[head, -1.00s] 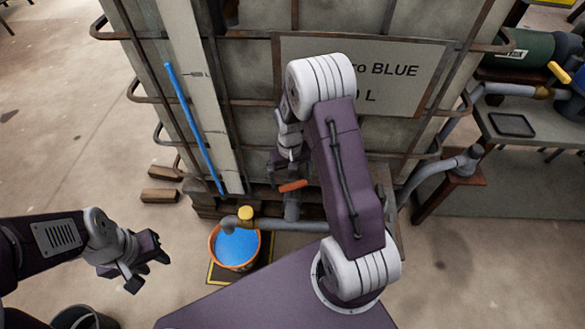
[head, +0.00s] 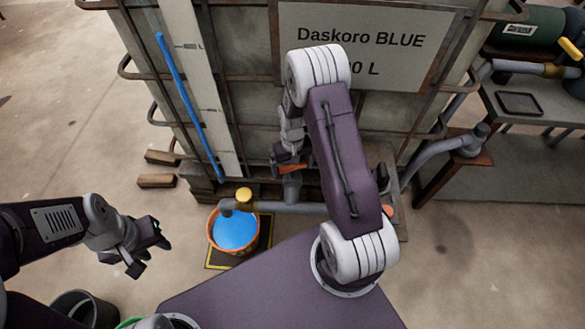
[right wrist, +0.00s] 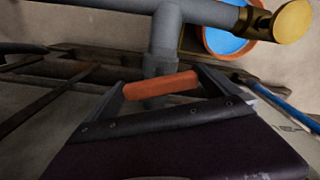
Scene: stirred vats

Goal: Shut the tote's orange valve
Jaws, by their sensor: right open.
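The tote's orange valve handle (head: 292,168) sits on a grey outlet pipe (head: 292,188) low on the tote's front. In the right wrist view, the handle (right wrist: 161,84) lies crosswise between the two fingers of my right gripper (right wrist: 165,88). The fingers are open around it, one near each end; I cannot tell whether they touch it. In the head view my right gripper (head: 283,168) is at the handle, partly hidden by its own arm. My left gripper (head: 150,256) is open and empty at the lower left, apart from the tote.
An orange bucket (head: 212,240) of blue liquid stands under the pipe's yellow-capped end (head: 244,194). The tote (head: 385,115) stands in a metal cage with a blue level tube (head: 186,105). A side pipe and bench (head: 530,130) are at right.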

